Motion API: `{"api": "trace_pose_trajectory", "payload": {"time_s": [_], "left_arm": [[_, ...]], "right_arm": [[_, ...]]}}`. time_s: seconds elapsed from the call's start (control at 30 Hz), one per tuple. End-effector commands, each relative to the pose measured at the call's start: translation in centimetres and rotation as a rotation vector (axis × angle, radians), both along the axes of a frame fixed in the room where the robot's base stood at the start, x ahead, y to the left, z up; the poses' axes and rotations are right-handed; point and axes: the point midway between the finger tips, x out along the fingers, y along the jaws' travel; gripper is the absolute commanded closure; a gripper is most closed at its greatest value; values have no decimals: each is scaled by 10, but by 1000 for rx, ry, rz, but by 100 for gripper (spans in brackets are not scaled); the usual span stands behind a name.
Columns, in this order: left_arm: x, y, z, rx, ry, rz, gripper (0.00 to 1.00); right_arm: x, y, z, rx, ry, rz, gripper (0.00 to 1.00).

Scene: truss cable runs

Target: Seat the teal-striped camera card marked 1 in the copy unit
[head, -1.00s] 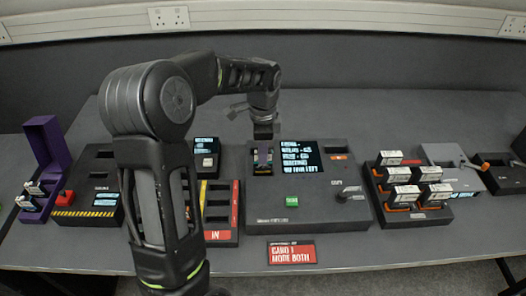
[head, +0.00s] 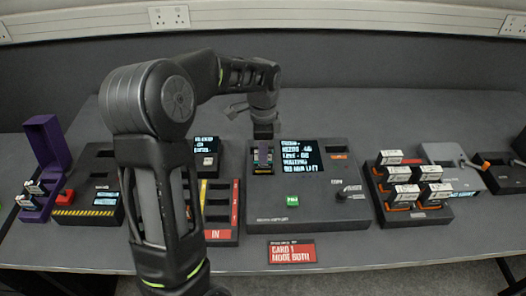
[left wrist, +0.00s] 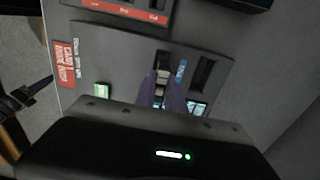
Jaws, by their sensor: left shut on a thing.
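The copy unit (head: 305,205) is a dark box with a lit screen and a green button, at the middle of the table. My left gripper (head: 264,160) points down at the slot at its upper left. In the left wrist view, the purple fingers of my left gripper (left wrist: 162,88) are close together on a small pale card (left wrist: 162,60) at the slot. The card's stripe and number cannot be made out, and the fingers hide part of it. How deep it sits is unclear.
A dark rack (head: 413,213) with several white-labelled cards stands right of the copy unit. A red-edged tray (head: 221,236) is close on its left. A purple holder (head: 46,150) with cards is at far left. A red sign (head: 292,251) lies in front.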

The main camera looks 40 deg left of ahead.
Motion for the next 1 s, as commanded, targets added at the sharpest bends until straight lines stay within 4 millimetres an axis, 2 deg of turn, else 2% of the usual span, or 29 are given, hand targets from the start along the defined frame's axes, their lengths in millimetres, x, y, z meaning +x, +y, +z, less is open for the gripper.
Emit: {"api": "trace_pose_trajectory", "payload": {"time_s": [1.0], "left_arm": [[0, 0, -10, 0, 0, 0, 100]], "right_arm": [[0, 0, -6, 0, 0, 0, 64]]}}
